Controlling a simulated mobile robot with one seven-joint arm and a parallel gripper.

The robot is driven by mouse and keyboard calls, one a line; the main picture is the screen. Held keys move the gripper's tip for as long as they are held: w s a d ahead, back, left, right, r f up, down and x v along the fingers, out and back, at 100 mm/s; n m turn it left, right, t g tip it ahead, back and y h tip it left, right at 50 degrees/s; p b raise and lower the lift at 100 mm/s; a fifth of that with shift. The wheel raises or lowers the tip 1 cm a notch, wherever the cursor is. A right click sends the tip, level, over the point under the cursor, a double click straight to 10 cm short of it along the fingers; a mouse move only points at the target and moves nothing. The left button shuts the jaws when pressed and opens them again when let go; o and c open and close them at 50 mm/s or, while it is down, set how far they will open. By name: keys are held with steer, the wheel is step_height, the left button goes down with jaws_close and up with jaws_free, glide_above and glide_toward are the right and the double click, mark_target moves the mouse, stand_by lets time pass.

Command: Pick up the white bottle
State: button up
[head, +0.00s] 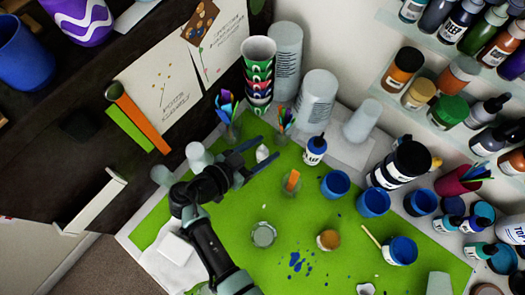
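A white bottle (314,157) with a dark blue cap and a printed label stands upright on the green mat, toward its back edge. My gripper (266,148) is to the left of this bottle and apart from it. Its two dark fingers are spread and point to the upper right. A small white pointed object (262,154) shows between the fingertips. I cannot tell whether it is a small bottle or whether the fingers touch it.
Blue cups (335,184) and an orange stick in a clear cup (291,183) stand right of my gripper. Stacked patterned cups (259,70) and large translucent cups (317,98) stand behind. A bottle shelf (440,88) is at upper right. The mat's (210,205) lower middle has blue spills.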

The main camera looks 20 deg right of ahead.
jaws_close()
steer(key=shift+s, duration=0.1)
steer(key=shift+f, duration=0.15)
steer(key=shift+r+b, duration=0.55)
steer(key=shift+r, duration=4.65)
